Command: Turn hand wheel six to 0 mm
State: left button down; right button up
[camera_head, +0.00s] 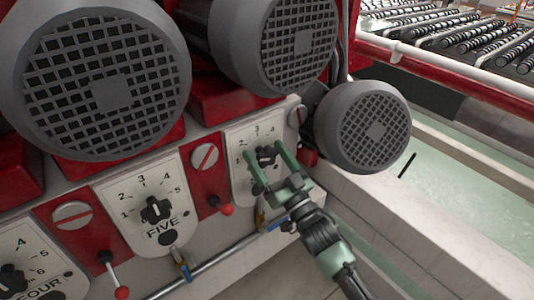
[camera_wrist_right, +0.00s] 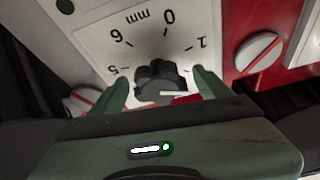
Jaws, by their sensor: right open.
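Hand wheel six is the black knob (camera_head: 265,156) on the rightmost white dial plate (camera_head: 239,138) in the head view; its name label is hidden by my gripper. My right gripper (camera_head: 263,151) is open, with one green finger on each side of the knob. In the right wrist view, the knob (camera_wrist_right: 157,80) sits between the two fingers (camera_wrist_right: 163,86), with gaps visible on both sides. The dial there shows 5, 6, mm, 0 and 1. A short white mark shows on the knob's near side; where it points on the scale is unclear. My left gripper is out of view.
Hand wheel five (camera_head: 155,210) and the four dial (camera_head: 12,279) are to the left. Large grey motors (camera_head: 370,128) overhang the panel. A red-knobbed lever (camera_head: 226,209) and a pipe (camera_head: 215,259) are close by. A slotted screw (camera_wrist_right: 258,52) is beside the dial.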

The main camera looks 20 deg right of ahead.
jog(key=c, duration=1.4)
jog(key=shift+o, duration=0.2)
jog(key=shift+n+y, duration=0.4)
jog(key=n+g+y, duration=0.1)
jog(key=n+y, duration=0.1)
jog(key=n, duration=0.3)
jog(key=shift+b, duration=0.4)
jog(key=n+g+y, duration=0.1)
jog(key=n, duration=0.2)
jog(key=n+g+y, duration=0.1)
jog(key=n, duration=0.2)
jog(key=shift+a+n+y, duration=0.1)
jog(key=shift+n+y, duration=0.3)
jog(key=n+g, duration=0.1)
jog(key=n, duration=0.1)
jog(key=n+g+y+p, duration=0.1)
jog(key=n, duration=0.2)
jog(key=shift+n+g, duration=0.3)
jog(key=shift+g, duration=0.1)
jog(key=shift+f+n+g+p, duration=0.1)
jog(key=shift+n+g+p, duration=0.7)
jog(key=shift+n, duration=1.3)
